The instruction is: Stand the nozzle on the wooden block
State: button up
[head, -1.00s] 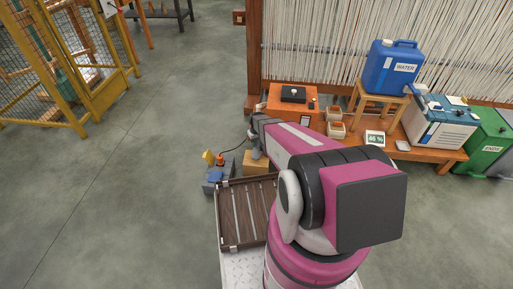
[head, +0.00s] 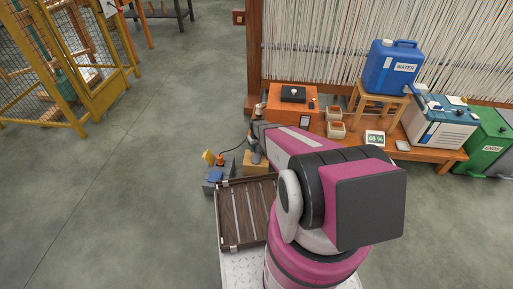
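The wooden block (head: 262,168) is a light tan box just beyond the far end of the dark slatted tray. My gripper (head: 256,157) points down at the block's near-left top area. It is small and grey here, and its fingers cannot be told apart. I cannot make out a nozzle for sure; one may be hidden at the gripper. A small orange piece (head: 220,159) stands left of the block, by a grey box with a blue top (head: 214,176).
A yellow piece (head: 208,156) and a dark cable lie left of the block. The slatted tray (head: 230,246) is in front. An orange box (head: 278,102), a stool with a blue water can (head: 390,66) and small wooden boxes stand on the low bench behind.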

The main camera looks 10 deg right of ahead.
jog(key=shift+r, duration=0.1)
notch_tip(320, 180, up, 12)
jog(key=s+r+m, duration=0.3)
jog(key=s+r, duration=1.8)
jog(key=r, duration=0.1)
jog(key=shift+s+r+m, duration=0.2)
jog(key=shift+r+m, duration=0.1)
jog(key=shift+r, duration=0.1)
jog(key=shift+d, duration=0.1)
